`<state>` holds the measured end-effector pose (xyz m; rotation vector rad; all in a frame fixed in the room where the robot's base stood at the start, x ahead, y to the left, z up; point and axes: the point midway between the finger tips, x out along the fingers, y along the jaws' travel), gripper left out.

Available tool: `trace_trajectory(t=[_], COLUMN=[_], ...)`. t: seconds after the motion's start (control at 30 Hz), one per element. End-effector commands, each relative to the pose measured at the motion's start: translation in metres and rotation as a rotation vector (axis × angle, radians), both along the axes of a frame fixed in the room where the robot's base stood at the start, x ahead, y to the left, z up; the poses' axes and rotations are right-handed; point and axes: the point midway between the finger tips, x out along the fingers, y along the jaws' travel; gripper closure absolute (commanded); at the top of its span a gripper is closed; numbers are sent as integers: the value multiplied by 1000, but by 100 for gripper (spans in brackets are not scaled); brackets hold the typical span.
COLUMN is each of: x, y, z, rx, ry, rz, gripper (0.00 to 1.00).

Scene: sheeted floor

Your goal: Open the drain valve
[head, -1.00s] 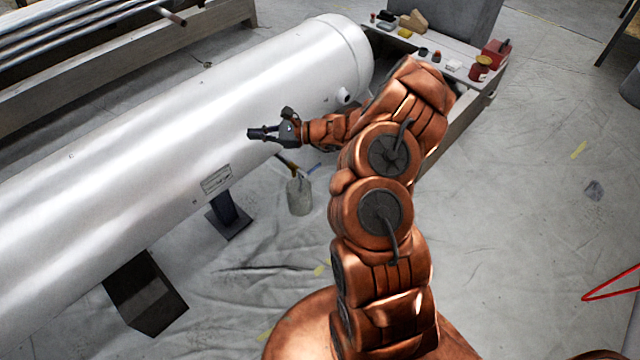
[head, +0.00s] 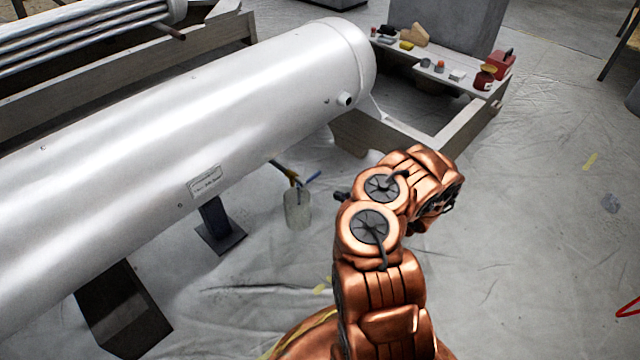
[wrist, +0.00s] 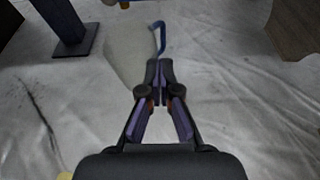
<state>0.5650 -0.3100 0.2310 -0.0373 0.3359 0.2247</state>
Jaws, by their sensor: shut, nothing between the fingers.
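The drain valve (head: 292,178) hangs under the white tank (head: 250,110) on a thin pipe, with a yellowish body. Its blue lever (head: 312,177) points up and to the right, at an angle across the pipe. In the wrist view the blue lever (wrist: 161,38) lies just beyond the fingertips. My gripper (wrist: 158,70) is shut and empty. In the head view the tip of my gripper (head: 340,196) shows to the right of the valve, mostly hidden behind my arm. Whether it touches the lever cannot be told. A clear jar (head: 298,209) stands on the floor below the valve.
The sheeted floor (head: 540,220) on the right is mostly open.

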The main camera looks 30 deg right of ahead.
Motion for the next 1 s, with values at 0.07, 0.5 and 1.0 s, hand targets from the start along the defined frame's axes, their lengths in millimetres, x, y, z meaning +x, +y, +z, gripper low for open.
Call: trace_trajectory(t=[0.07,0.5,1.0], x=[0,43,93], y=[0,11,21], z=[0,-19,-19], rx=[0,-2,3], ry=[0,-1,-2], rz=[0,5,-1], gripper=[100,100,100])
